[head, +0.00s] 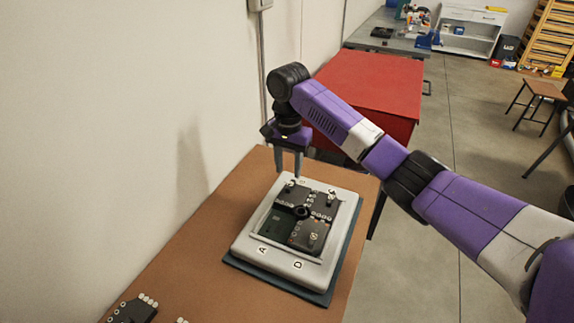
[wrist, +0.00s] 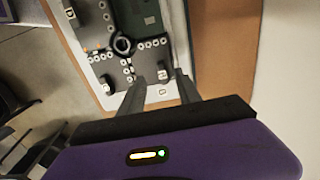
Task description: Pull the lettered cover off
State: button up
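A pale housing (head: 240,246) holds dark cover panels around a central black ring (head: 302,211). Its frame carries the letters A and D at the near side. Dark covers with small raised lettered tabs fill the far-left (head: 287,195), far-right (head: 326,199) and near-right (head: 309,235) quarters; the near-left quarter (head: 273,227) shows bare green board. My gripper (head: 289,175) points down over the far-left cover. In the wrist view my gripper (wrist: 160,77) is open, its fingers on either side of a tab (wrist: 163,77). I cannot tell whether they touch it, or read its letter.
The housing rests on a dark mat (head: 280,286) on a brown table (head: 178,246). A loose dark piece with pale studs (head: 132,310) lies at the near left. A wall runs along the left. A red cabinet (head: 372,78) stands behind the table.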

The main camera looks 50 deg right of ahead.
aim_at(288, 188)
jog(key=shift+f+p, duration=0.3)
jog(key=shift+f, duration=3.25)
grip_shut()
